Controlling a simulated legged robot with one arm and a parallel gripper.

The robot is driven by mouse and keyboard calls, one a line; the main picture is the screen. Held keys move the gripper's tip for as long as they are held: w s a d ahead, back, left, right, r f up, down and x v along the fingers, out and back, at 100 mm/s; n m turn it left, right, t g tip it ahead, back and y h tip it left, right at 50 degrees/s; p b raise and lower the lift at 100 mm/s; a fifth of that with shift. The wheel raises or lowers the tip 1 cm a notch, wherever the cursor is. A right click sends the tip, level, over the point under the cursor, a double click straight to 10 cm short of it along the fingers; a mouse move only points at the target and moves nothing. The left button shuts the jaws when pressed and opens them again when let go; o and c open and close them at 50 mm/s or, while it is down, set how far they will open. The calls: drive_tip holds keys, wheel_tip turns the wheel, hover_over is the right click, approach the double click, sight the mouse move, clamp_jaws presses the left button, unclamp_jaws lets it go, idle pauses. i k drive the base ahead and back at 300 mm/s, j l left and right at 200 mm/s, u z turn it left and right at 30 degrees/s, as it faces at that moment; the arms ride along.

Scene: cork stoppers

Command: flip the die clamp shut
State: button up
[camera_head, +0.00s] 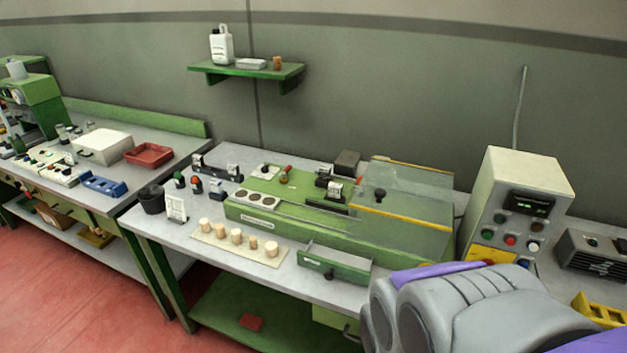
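A green bench machine (300,232) stands on the middle table. On its top, a small dark metal fixture with a pale block (335,190) sits left of a clear cover (415,190) with a black knob. A small lever with a red-orange handle (286,171) stands further left on the machine. I cannot tell for sure which of these parts is the die clamp, nor whether it is open or shut. A grey and purple part of my arm fills the lower right. My gripper is not in view.
Several corks (236,236) stand on a pale board along the table's front. A green drawer-like tray (334,262) sits at the machine's front. A control box (515,200) stands right of the clear cover. A black cup (151,199) is at the table's left end.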

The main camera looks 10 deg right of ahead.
sight(283, 174)
drive_tip(key=i+j, duration=0.25)
drive_tip(key=i+j+z, duration=0.1)
drive_tip(key=i+j, duration=0.15)
drive_tip(key=i, duration=0.2)
drive_tip(key=i+j, duration=0.15)
drive_tip(key=j, duration=0.2)
drive_tip(key=i+j, duration=0.2)
drive_tip(key=j, duration=0.15)
drive_tip(key=i+j, duration=0.15)
drive_tip(key=j, duration=0.25)
drive_tip(key=i+j+z, duration=0.1)
drive_tip(key=j, duration=0.25)
drive_tip(key=i+j, duration=0.2)
drive_tip(key=j, duration=0.15)
